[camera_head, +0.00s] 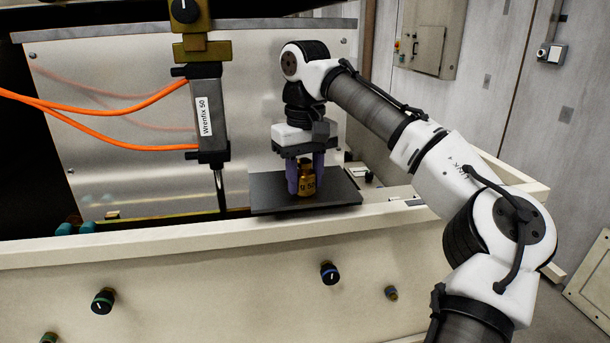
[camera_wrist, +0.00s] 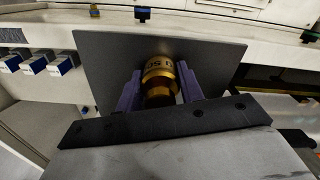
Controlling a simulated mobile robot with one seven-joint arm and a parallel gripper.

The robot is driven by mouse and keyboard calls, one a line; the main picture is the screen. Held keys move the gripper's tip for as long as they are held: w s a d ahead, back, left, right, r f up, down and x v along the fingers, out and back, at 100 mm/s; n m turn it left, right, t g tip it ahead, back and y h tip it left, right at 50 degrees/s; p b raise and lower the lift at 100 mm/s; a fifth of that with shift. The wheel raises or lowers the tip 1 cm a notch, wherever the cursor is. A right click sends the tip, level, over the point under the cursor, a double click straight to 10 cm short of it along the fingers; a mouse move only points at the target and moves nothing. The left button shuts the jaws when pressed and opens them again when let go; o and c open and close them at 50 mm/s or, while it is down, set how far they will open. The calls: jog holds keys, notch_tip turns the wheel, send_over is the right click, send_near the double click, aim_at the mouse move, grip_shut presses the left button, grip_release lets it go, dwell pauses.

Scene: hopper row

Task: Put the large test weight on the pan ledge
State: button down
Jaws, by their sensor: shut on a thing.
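The large test weight (camera_head: 307,182) is a brass cylinder with a narrower neck and dark markings on its side. It stands upright over the dark flat pan ledge (camera_head: 342,197). My gripper (camera_head: 305,180) points down with its two purple fingers shut on the weight, one on each side. The wrist view shows the weight (camera_wrist: 158,78) between the fingers, with the dark ledge (camera_wrist: 110,55) behind it. The weight's base is at or very near the plate; I cannot tell whether it touches.
A cylinder labelled "Wrenfix 50" (camera_head: 207,115) with orange hoses stands left of the ledge. A metal panel (camera_head: 110,100) rises behind. The cream front beam (camera_head: 150,238) runs below the ledge and carries knobs (camera_head: 103,301). In the wrist view, several blue-fronted blocks (camera_wrist: 62,64) sit at the left.

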aim_at(305, 160)
jog(key=shift+f, duration=0.1)
jog(key=c, duration=0.9)
grip_release()
notch_tip(305, 160, up, 8)
jog(key=shift+f, duration=0.1)
